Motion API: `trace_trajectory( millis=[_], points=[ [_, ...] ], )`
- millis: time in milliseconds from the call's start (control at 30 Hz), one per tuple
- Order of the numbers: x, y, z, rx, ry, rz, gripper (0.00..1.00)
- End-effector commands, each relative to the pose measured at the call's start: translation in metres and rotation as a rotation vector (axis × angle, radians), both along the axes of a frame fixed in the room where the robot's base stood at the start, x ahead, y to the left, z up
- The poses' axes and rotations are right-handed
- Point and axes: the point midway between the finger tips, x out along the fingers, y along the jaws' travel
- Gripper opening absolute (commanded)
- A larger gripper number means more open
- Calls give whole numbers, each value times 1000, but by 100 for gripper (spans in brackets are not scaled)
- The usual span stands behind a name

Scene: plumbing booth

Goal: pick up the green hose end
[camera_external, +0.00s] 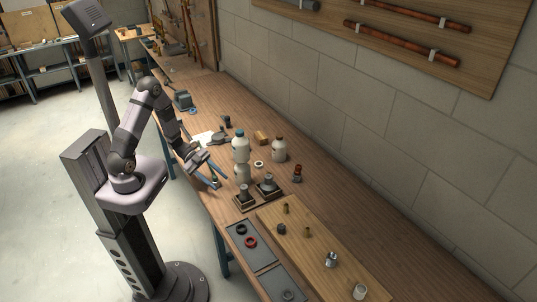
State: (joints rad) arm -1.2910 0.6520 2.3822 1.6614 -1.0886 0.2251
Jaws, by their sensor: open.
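My gripper (217,180) is open, low over the near edge of the wooden workbench, with its two blue fingers pointing down and right. A small dark green piece (214,177) shows between the fingers and looks like the green hose end. It is too small to tell its exact shape or whether a finger touches it. The rest of any hose is not clearly visible.
White bottles (241,148) and another bottle (279,149) stand just right of my gripper. Dark fixtures (267,186) and a wooden board (340,282) with small fittings lie nearer the camera. A grey tray (239,234) holds rings.

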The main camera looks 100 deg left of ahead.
Motion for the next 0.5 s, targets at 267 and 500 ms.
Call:
trace_trajectory(
  millis=[267,500],
  points=[
    [-18,21,-9,-251,-228,229,45],
    [-32,29,-28,-369,-281,399,45]
  ],
)
